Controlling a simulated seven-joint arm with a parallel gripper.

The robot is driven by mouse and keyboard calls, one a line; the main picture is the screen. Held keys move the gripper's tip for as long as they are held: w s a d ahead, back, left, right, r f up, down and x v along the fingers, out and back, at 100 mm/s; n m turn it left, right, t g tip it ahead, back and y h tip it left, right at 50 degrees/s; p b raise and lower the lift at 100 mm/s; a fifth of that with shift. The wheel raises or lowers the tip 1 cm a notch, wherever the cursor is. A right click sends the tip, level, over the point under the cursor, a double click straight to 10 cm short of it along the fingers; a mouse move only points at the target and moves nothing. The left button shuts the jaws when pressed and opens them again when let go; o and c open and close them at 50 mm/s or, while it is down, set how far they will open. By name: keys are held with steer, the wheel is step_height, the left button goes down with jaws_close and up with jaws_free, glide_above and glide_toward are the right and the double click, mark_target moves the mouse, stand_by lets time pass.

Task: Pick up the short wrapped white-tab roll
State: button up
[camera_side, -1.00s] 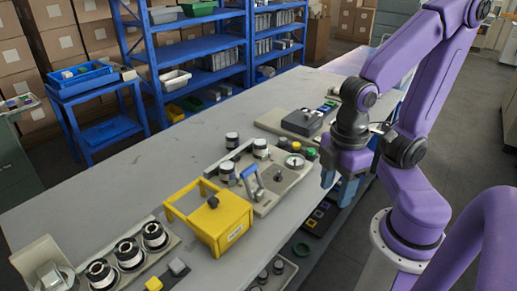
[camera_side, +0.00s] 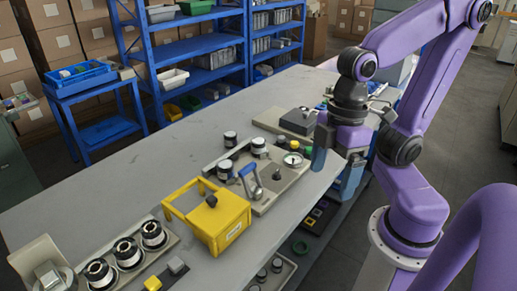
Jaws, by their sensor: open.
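Several black-and-white rolls are in view, but their tabs and wrapping are too small to tell which is the short white-tab one. Three rolls (camera_side: 127,252) sit in a row in a tray at the lower left. Another group stands by the flow wrapper (camera_side: 266,195): a back roll (camera_side: 230,139), a right roll (camera_side: 259,147) and a front roll (camera_side: 225,169). My gripper (camera_side: 335,166) is open and points down near the table's right edge, right of the wrapper and apart from all the rolls. Nothing shows between its fingers.
A yellow box (camera_side: 216,226) with a raised handle stands in front of the wrapper. A blue lever (camera_side: 249,180) rises from the wrapper. A dark grey block (camera_side: 297,121) lies behind it. The table's left and far middle (camera_side: 150,165) is clear. Small parts lie on a lower shelf at right.

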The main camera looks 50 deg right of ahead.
steer(key=w+a+m+t+y, duration=0.2)
steer(key=w+a+m+y, duration=0.25)
steer(key=w+a, duration=0.3)
steer(key=w+m+t+y, duration=0.1)
steer(key=w+m+t, duration=0.15)
steer(key=w, duration=0.35)
steer(key=m+t+h, duration=0.6)
steer(key=m+h, duration=0.6)
steer(key=h, duration=0.2)
glide_above(261, 143)
steer(key=s+a, duration=0.9)
steer(key=s, duration=0.4)
step_height(261, 143, down, 16)
steer(key=shift+d+r+x, duration=0.1)
steer(key=shift+x, duration=3.05)
steer(key=shift+d+r+x, duration=0.1)
steer(key=shift+r+x, duration=0.05)
steer(key=shift+x, duration=5.65)
steer(key=shift+w+r, duration=0.1)
